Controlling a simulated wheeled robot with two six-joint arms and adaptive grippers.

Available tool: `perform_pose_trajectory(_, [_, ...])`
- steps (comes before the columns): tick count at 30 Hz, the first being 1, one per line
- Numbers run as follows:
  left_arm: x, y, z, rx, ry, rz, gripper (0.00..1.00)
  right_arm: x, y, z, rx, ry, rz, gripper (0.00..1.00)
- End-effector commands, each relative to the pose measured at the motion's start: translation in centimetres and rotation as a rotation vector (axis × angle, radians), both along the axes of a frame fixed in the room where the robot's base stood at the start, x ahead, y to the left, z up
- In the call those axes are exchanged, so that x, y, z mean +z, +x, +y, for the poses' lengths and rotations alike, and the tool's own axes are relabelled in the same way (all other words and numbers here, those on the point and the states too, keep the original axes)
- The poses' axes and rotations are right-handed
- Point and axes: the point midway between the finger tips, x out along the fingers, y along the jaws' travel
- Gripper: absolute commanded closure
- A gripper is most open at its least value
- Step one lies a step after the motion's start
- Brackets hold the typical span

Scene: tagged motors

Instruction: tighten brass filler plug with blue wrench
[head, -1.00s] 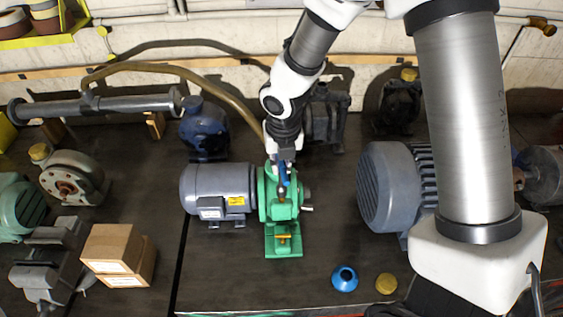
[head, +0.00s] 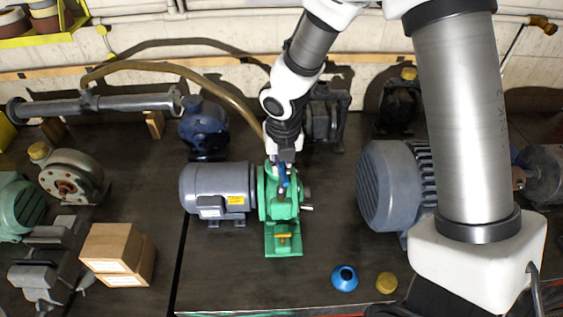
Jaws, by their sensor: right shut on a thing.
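A green pump (head: 285,238) is joined to a grey motor (head: 217,188) with a yellow tag, in the middle of the bench. My right gripper (head: 284,160) points down over the top of the green pump. It is shut on the blue wrench (head: 282,181), of which a short blue part shows against the pump's upper front. A small brass-coloured spot shows just below the blue part, too small to tell whether it is the filler plug or whether the wrench is on it. My left gripper is not in view.
A blue funnel-like piece (head: 344,278) and a yellow cap (head: 386,282) lie at the front. Cardboard boxes (head: 115,253) stand at the left, a dark blue motor (head: 204,132) behind, a large grey motor (head: 388,187) to the right. The bench in front of the pump is clear.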

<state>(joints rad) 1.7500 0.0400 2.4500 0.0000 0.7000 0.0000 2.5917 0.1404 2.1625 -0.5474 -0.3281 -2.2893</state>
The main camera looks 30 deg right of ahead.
Motion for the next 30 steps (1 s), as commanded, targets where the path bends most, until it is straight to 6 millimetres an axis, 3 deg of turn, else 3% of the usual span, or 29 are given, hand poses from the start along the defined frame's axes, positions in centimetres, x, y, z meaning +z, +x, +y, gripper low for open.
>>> perform_pose_trajectory(10, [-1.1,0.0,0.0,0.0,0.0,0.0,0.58,-1.7,0.0,0.0,0.001,0.0,0.0,1.0])
perform_pose_trajectory(22, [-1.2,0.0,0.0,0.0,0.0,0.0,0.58,-1.8,0.0,0.0,-0.017,0.0,0.0,1.0])
perform_pose_trajectory(26, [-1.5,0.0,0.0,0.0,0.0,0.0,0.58,-2.1,0.0,0.0,-0.16,-0.001,0.001,1.0])
perform_pose_trajectory(30, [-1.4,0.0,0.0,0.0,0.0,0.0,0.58,-2.1,0.1,0.0,-0.511,-0.003,0.0,1.0])
